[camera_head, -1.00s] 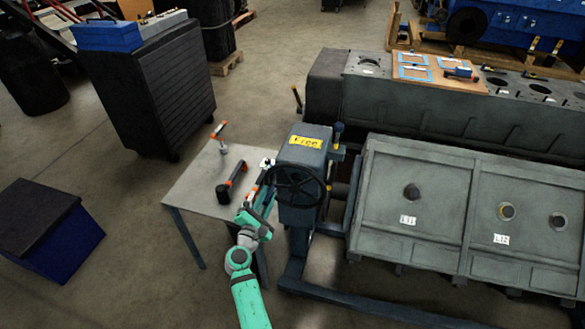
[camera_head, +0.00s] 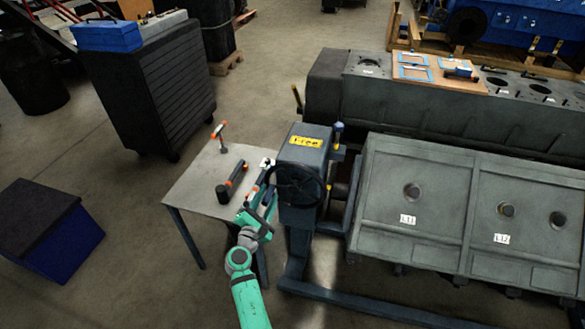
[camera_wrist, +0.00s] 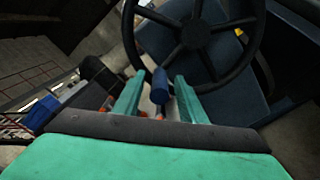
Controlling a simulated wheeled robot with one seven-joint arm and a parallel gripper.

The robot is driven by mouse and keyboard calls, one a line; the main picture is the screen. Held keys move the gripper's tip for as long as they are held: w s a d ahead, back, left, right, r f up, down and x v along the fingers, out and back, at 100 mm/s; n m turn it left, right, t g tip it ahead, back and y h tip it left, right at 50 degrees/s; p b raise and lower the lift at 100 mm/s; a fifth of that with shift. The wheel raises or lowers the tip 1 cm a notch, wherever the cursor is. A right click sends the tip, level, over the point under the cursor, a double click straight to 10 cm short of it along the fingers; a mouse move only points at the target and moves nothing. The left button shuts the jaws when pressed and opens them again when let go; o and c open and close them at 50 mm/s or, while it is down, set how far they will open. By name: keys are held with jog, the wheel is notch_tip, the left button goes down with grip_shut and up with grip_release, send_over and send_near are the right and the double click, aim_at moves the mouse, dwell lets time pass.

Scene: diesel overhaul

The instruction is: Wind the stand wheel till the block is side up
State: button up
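The dark stand wheel (camera_head: 299,186) is on the front of the grey stand gearbox (camera_head: 304,150), under a yellow label reading "Free". The wheel (camera_wrist: 195,33) fills the upper middle of the wrist view. The grey engine block (camera_head: 455,185) is held at the stand's right, its face with round holes tilted toward the head camera. My gripper (camera_head: 269,187) is at the wheel's left side. In the wrist view my gripper (camera_wrist: 159,88) has its green fingers apart on both sides of a blue handle (camera_wrist: 160,80). Gaps seem to show beside the handle; contact is unclear.
A small grey table (camera_head: 190,188) with tools stands left of the wheel, close to my arm. The stand's base beam (camera_head: 350,301) runs along the floor in front. A second long block (camera_head: 390,108) lies behind.

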jog(key=shift+v, duration=3.55)
jog(key=shift+r, duration=0.1)
jog(key=shift+c, duration=0.2)
